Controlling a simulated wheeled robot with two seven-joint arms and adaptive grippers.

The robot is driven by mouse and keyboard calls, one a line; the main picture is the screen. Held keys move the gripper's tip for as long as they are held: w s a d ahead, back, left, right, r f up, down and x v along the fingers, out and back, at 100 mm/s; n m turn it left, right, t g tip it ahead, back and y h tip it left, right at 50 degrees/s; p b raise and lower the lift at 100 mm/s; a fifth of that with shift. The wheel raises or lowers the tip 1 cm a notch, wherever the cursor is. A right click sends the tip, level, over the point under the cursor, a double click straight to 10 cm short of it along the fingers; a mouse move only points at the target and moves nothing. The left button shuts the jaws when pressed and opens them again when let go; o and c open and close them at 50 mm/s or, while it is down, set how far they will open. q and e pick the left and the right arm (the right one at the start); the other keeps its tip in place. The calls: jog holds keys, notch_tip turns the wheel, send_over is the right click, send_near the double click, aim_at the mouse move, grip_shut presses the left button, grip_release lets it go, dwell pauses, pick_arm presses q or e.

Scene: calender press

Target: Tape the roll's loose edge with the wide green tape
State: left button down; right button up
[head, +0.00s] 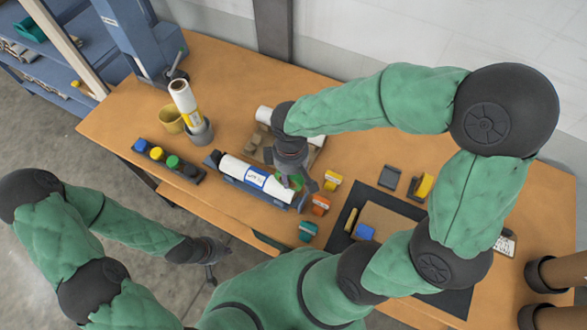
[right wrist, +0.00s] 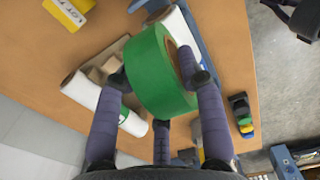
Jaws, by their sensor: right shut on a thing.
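The white roll (head: 236,168) with a blue label lies in a blue cradle (head: 233,181) at the table's front edge. In the right wrist view the roll (right wrist: 171,22) is partly hidden behind the tape. The wide green tape is a thick green ring (right wrist: 152,75) in my right gripper (right wrist: 160,80). My right gripper (head: 296,184) is shut on it above the right end of the roll. The roll's loose edge cannot be made out. My left gripper (head: 209,272) hangs low in front of the table, away from the roll; its fingers are too small to judge.
Yellow (head: 332,181), orange (head: 320,204) and teal (head: 307,231) tape pieces stand right of the cradle. A dark rack of colored caps (head: 174,162) is at left. A dark mat (head: 345,217) lies at right. Another white roll lies behind my right gripper.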

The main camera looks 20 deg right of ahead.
jog(key=shift+w+a, duration=1.1)
jog(key=shift+w, duration=0.3)
jog(key=shift+w+a, duration=1.1)
jog(key=shift+w, duration=0.3)
jog(key=shift+w+a+f+b, duration=0.1)
jog(key=shift+w+f+b, duration=0.1)
jog(key=shift+b, duration=0.1)
jog(key=shift+f+b, duration=1.05)
jog(key=shift+f, duration=0.5)
jog(key=shift+s+f, duration=0.1)
jog(key=shift+f, duration=0.15)
jog(key=shift+s+d+r, duration=0.1)
jog(key=shift+s+d, duration=0.3)
jog(key=shift+s, duration=0.05)
jog(key=shift+s+d, duration=0.35)
jog(key=shift+s, duration=0.1)
